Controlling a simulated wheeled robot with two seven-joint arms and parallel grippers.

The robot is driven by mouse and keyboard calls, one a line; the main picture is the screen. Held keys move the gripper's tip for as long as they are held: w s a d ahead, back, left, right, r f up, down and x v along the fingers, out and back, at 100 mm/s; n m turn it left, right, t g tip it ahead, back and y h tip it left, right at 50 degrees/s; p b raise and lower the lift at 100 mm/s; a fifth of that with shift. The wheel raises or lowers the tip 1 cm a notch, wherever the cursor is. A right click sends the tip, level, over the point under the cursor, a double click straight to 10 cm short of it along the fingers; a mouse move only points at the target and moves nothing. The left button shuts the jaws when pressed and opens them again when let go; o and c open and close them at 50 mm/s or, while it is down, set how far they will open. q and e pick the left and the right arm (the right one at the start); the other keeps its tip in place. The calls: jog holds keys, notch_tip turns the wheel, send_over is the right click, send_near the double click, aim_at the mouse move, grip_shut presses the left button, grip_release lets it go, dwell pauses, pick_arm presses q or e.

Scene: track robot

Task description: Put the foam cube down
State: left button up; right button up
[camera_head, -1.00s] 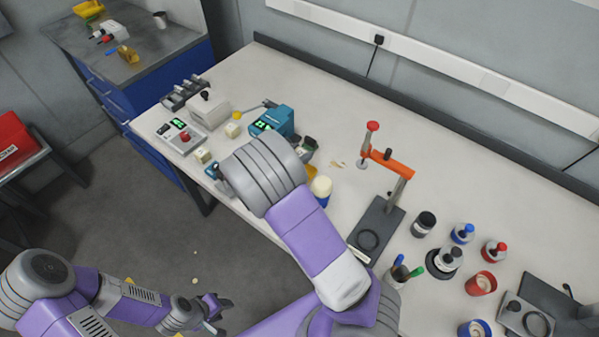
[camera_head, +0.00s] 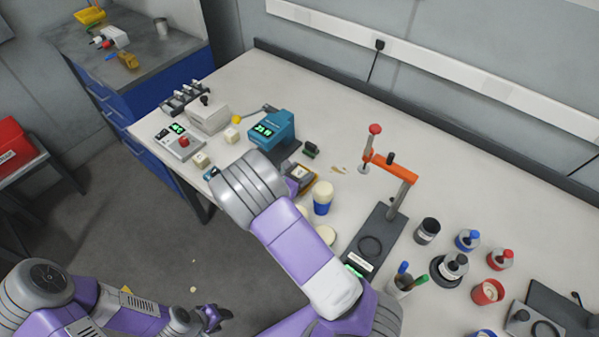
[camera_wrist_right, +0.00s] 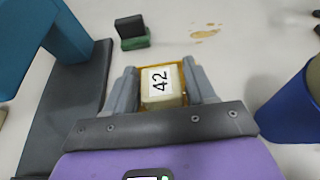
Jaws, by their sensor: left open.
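The foam cube (camera_wrist_right: 162,84), cream with a "42" label, sits between the fingers of my right gripper (camera_wrist_right: 163,88) in the right wrist view. The fingers lie along both its sides, and an amber edge shows around it. In the head view the cube (camera_head: 300,172) shows small beyond my right wrist, over the bench (camera_head: 300,90), with amber beside it. Its underside is hidden, so I cannot tell whether it touches anything below. My left gripper (camera_head: 217,317) is open and empty, low over the floor in front of the bench.
A teal device (camera_head: 271,131) with a green display stands behind the gripper. A blue-and-cream cup (camera_head: 322,198) is close to its right. Two pale cubes (camera_head: 232,135) (camera_head: 201,160) lie to the left. An orange-armed stand (camera_head: 388,165) is further right.

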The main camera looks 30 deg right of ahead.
jog(key=shift+o, duration=1.2)
jog(key=shift+r, duration=0.3)
jog(key=p+v, duration=0.2)
jog(key=v, duration=1)
jog(key=shift+w+p, duration=0.1)
jog(key=shift+p, duration=0.2)
